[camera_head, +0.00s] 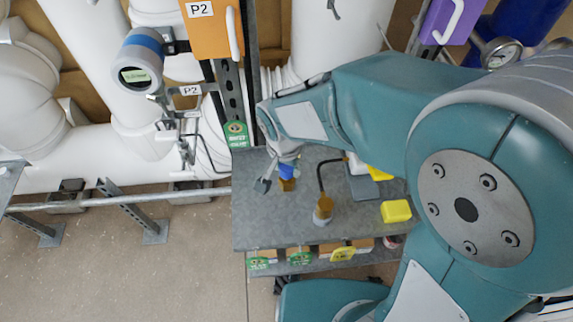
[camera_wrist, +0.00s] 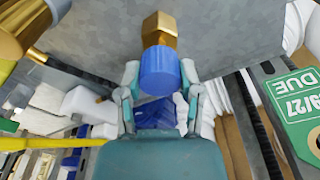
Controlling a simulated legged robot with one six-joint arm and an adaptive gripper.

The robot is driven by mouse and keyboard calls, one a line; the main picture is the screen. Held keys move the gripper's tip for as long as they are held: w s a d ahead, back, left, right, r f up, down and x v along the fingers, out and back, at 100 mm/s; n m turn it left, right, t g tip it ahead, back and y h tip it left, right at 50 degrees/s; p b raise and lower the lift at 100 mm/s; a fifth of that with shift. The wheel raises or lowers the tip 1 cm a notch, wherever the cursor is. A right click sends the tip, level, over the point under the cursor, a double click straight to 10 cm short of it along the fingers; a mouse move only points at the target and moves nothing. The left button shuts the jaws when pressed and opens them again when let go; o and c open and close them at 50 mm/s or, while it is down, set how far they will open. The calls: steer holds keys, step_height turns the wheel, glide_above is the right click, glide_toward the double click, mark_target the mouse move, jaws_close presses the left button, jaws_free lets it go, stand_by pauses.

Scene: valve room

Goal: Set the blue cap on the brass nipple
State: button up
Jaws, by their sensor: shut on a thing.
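The blue cap (camera_head: 287,171) is held between the fingers of my gripper (camera_head: 277,174) over the grey bench. In the wrist view the blue cap (camera_wrist: 160,72) sits between the two fingertips of my gripper (camera_wrist: 161,78). The brass nipple (camera_head: 287,185) stands on the bench directly below the cap. In the wrist view the hex brass nipple (camera_wrist: 160,29) shows just beyond the cap, in line with it. The two look touching or nearly so; I cannot tell whether the cap is seated.
A second brass fitting (camera_head: 323,209) with a black bent tube stands to the right on the bench (camera_head: 262,228). A yellow block (camera_head: 396,211) lies farther right. A green tag (camera_head: 237,134) hangs on the upright post behind. The bench's front left is clear.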

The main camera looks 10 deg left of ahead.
steer(key=shift+f, duration=1)
stand_by(0.4)
steer(key=o, duration=1)
steer(key=shift+o, duration=0.2)
steer(key=r, duration=0.4)
steer(key=s+r, duration=0.1)
steer(key=r, duration=0.7)
steer(key=shift+s+a, duration=0.15)
steer(key=shift+a, duration=0.1)
steer(key=s+d+r+n+t, duration=0.1)
steer(key=s+d+r+t, duration=0.1)
steer(key=d, duration=0.8)
steer(key=s+d+r+n+t, duration=0.2)
steer(key=s+d+r, duration=0.2)
steer(key=d, duration=0.7)
steer(key=shift+s+r, duration=0.2)
steer(key=shift+s, duration=0.85)
